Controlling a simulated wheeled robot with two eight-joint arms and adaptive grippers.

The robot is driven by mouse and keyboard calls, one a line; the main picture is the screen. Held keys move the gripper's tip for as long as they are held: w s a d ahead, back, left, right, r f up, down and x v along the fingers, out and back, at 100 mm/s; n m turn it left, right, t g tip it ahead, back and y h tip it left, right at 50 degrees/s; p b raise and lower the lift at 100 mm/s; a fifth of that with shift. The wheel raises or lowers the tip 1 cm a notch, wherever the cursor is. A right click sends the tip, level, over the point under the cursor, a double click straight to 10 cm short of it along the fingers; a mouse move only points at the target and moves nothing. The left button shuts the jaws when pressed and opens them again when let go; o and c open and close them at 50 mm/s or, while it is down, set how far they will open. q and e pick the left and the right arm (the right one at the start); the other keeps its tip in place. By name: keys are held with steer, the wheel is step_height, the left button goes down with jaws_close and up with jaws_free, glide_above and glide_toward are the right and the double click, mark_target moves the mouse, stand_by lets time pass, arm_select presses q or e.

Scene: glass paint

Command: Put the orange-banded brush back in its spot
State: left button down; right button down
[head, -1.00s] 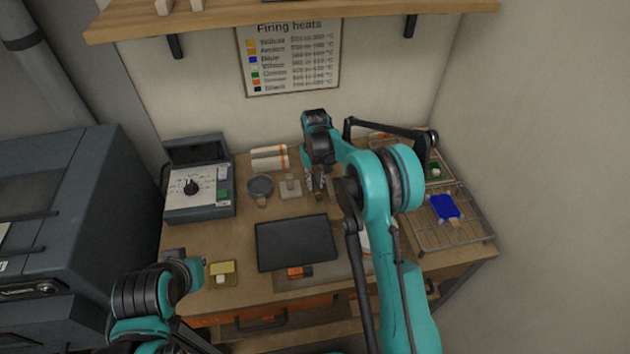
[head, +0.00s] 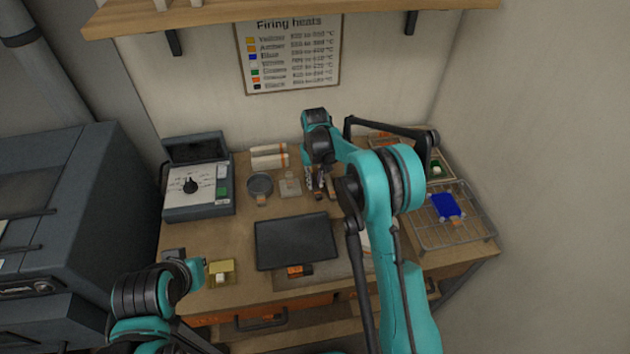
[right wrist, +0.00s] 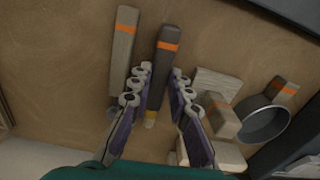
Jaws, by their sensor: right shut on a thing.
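My right gripper (head: 320,190) reaches down to the back middle of the worktable. In the right wrist view its two fingers (right wrist: 163,78) stand on both sides of a dark grey brush (right wrist: 162,70) with an orange band and a yellowish tip, and are shut on it. Whether the brush touches the table cannot be told. A paler grey-beige piece (right wrist: 124,50) with an orange band lies beside it, outside the fingers. The brush's spot cannot be made out clearly. My left arm comes in at the lower left; its fingers are not seen.
A round dark dish (head: 260,184) and a pale block (head: 290,187) are left of my right gripper. A black plate (head: 295,242) lies in front.

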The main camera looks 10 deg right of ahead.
steer(key=shift+f+b, duration=0.3)
stand_by(0.6)
steer(key=c, duration=1.3)
jaws_free()
steer(key=shift+c, duration=0.2)
step_height(320, 180, up, 12)
